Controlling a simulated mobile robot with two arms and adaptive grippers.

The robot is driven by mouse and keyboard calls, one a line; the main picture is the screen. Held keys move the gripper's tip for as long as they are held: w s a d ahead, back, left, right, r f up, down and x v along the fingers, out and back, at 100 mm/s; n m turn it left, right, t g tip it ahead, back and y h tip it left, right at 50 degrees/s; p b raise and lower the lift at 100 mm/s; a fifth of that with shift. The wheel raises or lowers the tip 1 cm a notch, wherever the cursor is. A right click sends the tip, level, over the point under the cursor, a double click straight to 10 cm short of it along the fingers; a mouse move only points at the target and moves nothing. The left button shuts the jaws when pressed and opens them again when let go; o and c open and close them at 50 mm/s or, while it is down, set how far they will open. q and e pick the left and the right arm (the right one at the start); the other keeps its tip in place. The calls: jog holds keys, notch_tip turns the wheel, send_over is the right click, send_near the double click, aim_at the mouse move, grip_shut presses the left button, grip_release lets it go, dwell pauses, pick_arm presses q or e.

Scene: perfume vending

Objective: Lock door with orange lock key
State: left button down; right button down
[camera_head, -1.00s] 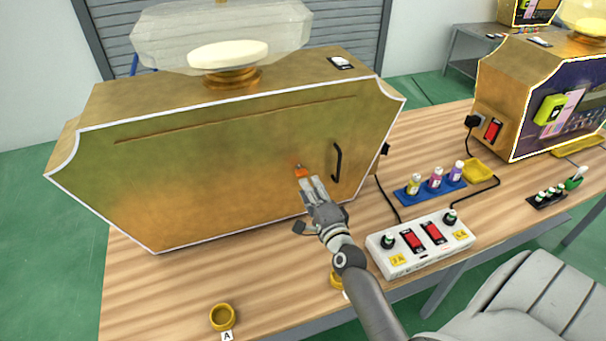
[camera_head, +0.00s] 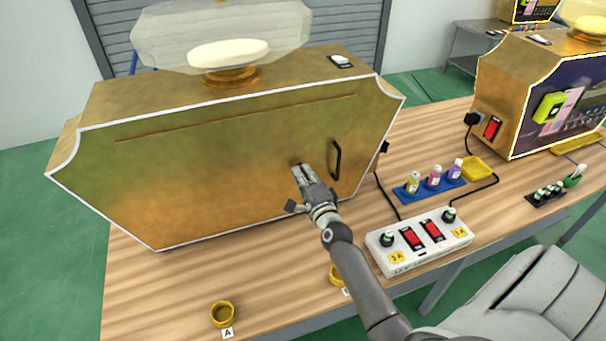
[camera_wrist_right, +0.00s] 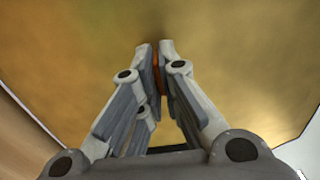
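The gold machine's door (camera_head: 215,165) is a broad brass-coloured panel with white edging and a black handle (camera_head: 336,161) near its right side. The panel lies flush in the machine's front. My right gripper (camera_head: 299,168) is at the panel, left of the handle. In the right wrist view its fingers (camera_wrist_right: 155,60) are nearly together, with the orange lock key (camera_wrist_right: 157,74) as a thin sliver between them. The gripper looks shut on the key, against the panel. The key is hidden behind the fingers in the head view. My left gripper is not in view.
The wooden table (camera_head: 165,285) carries a white switch box (camera_head: 420,241), a blue tray of small bottles (camera_head: 428,189), a yellow dish (camera_head: 477,168) and a brass ring (camera_head: 223,314) labelled A. Black cables run right of the machine. A second machine (camera_head: 530,100) stands at right.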

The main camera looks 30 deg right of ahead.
jog(key=shift+n, duration=0.3)
jog(key=shift+n+p, duration=2)
jog(key=shift+n, duration=6.7)
jog(key=c, duration=1.6)
grip_release()
jog(key=shift+c, duration=0.2)
